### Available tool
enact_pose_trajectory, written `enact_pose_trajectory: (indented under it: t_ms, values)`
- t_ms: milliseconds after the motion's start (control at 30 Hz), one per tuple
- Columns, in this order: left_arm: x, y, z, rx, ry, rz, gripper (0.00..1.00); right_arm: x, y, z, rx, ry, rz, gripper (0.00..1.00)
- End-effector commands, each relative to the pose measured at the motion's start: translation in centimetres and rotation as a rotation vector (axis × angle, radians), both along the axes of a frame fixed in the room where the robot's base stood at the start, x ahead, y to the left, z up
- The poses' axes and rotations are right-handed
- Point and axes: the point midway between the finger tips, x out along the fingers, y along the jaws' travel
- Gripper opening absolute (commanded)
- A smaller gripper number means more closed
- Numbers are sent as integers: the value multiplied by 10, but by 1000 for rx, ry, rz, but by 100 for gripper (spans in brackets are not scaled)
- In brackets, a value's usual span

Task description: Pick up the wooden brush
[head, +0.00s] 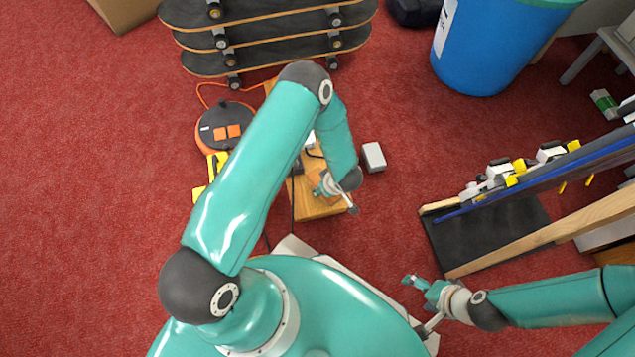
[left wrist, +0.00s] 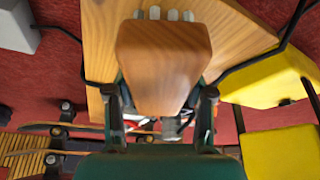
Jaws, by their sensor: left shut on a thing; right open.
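The wooden brush (left wrist: 163,65) fills the middle of the left wrist view, with a smooth brown wooden body and a row of pale tufts at its far end. My left gripper (left wrist: 160,97) is shut on it, one finger on each side. In the head view my left gripper (head: 328,187) is over the wooden bench (head: 315,208), and my arm hides much of that area; I cannot make out the brush there. Whether the brush touches the bench is unclear. My right gripper (head: 416,285) is open and empty, low on the right, away from the bench.
A small grey box (head: 373,157) lies on the red carpet right of the bench. An orange cable reel (head: 226,126) and yellow things are on the left. Stacked skateboards (head: 265,35) and a blue bin (head: 492,45) stand behind. A slanted rack (head: 545,185) is at right.

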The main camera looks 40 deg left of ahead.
Motion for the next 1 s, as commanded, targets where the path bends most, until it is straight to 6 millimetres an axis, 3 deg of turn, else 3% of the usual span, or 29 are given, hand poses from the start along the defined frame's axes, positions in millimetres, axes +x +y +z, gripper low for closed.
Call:
enact_pose_trajectory:
  t_ms: [600, 800, 1000]
  values:
    - [1, 0, 158, 1, -3, -2, 14, 0, 0, 75, 0, 0, 0, 78]
    - [1, 0, 183, 1, -2, -2, 14, 0, 0, 85, 0, 0, 0, 78]
    - [3, -3, 192, 1, -2, -7, 14, 0, 0, 87, 0, 0, 0, 78]
